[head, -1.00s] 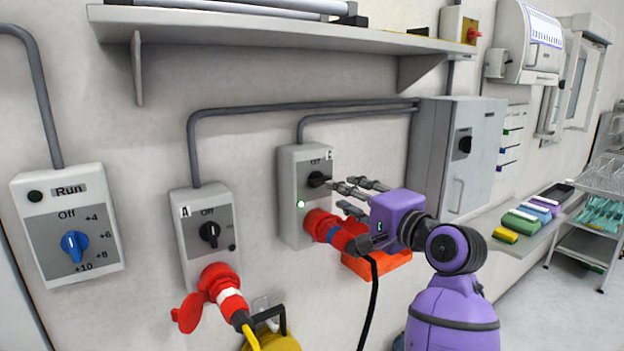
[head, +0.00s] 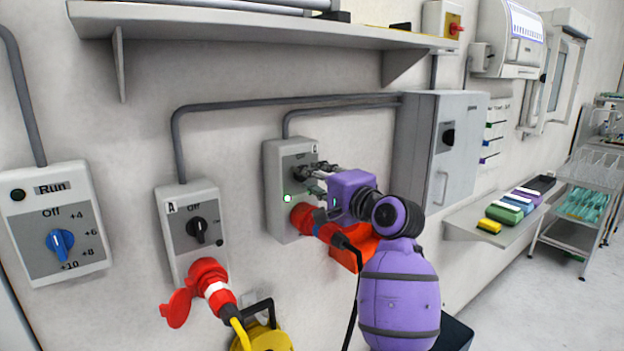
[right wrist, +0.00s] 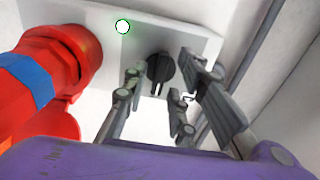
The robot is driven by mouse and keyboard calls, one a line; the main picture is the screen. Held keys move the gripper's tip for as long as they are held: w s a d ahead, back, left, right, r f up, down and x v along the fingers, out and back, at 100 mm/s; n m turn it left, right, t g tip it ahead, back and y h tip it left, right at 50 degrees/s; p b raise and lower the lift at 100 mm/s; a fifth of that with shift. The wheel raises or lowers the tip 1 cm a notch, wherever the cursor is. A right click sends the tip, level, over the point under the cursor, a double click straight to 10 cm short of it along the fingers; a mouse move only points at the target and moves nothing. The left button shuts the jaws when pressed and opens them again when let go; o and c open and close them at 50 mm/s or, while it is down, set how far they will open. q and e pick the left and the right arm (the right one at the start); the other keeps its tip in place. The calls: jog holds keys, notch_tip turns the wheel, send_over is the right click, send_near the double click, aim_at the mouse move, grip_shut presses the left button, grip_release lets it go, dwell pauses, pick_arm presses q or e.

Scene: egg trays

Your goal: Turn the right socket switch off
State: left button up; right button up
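The right socket box (head: 274,202) is grey and fixed to the wall, with a lit green lamp (head: 287,198) and a red plug (head: 318,224) in its lower socket. Its black rotary switch (right wrist: 160,73) shows clearly in the right wrist view; in the head view my fingers partly cover it. My right gripper (head: 318,172) is at the switch, fingers pointing at the box. In the right wrist view the gripper (right wrist: 172,90) has its fingers apart on both sides of the knob, with gaps visible. I cannot tell whether any finger touches it. My left gripper is not in view.
The left socket box (head: 164,235), marked A, has its own black switch and red plug. A Run panel (head: 20,225) is at far left. A shelf (head: 260,32) runs above. A grey cabinet (head: 408,150) stands right of my gripper. An orange bin (head: 350,258) is below.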

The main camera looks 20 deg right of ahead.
grip_shut()
jog(key=n, duration=0.3)
jog(key=shift+n, duration=0.4)
jog(key=n, duration=0.4)
jog(key=shift+n, duration=0.3)
jog(key=n, duration=0.4)
jog(key=shift+n, duration=0.3)
jog(key=n, duration=0.4)
jog(key=shift+n, duration=0.4)
jog(key=shift+o, duration=1.2)
grip_release()
